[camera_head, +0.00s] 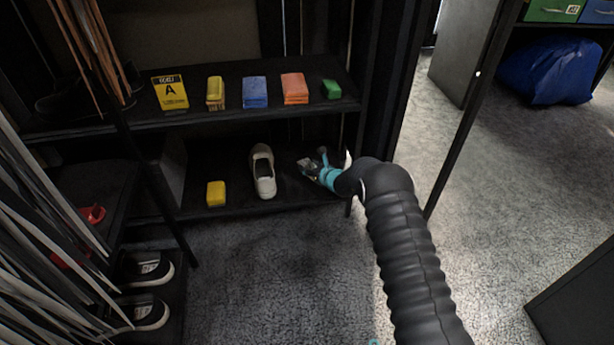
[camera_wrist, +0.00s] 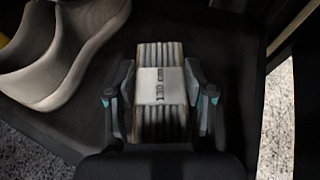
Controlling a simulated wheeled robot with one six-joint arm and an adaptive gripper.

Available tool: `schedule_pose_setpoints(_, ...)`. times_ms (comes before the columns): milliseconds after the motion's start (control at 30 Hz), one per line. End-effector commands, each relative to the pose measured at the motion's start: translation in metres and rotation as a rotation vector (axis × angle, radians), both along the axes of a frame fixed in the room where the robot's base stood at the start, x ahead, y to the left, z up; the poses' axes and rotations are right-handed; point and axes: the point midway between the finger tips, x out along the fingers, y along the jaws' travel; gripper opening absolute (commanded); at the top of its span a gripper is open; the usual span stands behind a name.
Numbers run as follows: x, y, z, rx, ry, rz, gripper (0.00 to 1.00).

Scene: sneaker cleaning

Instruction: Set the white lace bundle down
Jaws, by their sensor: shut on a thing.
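The white lace bundle (camera_wrist: 160,88), a ribbed pale block with a printed paper band, lies between the fingers of my gripper (camera_wrist: 160,100) in the wrist view. My gripper is shut on it, one finger on each side. In the head view my gripper (camera_head: 308,168) reaches into the lower shelf (camera_head: 240,206) at its right end. The bundle is small and dark there. I cannot tell whether it touches the shelf board.
A pale slip-on shoe (camera_head: 264,172) stands on the lower shelf just left of my gripper. A yellow block (camera_head: 216,193) is farther left. The upper shelf (camera_head: 130,121) above holds a yellow card (camera_head: 170,92) and several coloured blocks. A shelf post is close on the right.

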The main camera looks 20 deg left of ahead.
Motion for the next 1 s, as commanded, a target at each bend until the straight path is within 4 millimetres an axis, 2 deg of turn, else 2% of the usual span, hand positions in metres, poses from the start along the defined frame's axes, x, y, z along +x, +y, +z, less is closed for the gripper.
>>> schedule_pose_setpoints(167, 0.000, 0.000, -0.012, 0.001, -0.001, 0.000, 0.25)
schedule_pose_setpoints(433, 0.000, 0.000, -0.044, 0.001, 0.000, 0.000, 0.25)
schedule_pose_setpoints(867, 0.000, 0.000, -0.050, 0.002, -0.001, 0.000, 0.25)
schedule_pose_setpoints(900, 0.000, 0.000, -0.048, 0.001, -0.001, 0.000, 0.63)
schedule_pose_setpoints(967, 0.000, 0.000, -0.048, 0.001, -0.001, 0.000, 0.78)
schedule_pose_setpoints(1000, 0.000, 0.000, -0.048, 0.001, -0.001, 0.000, 0.78)
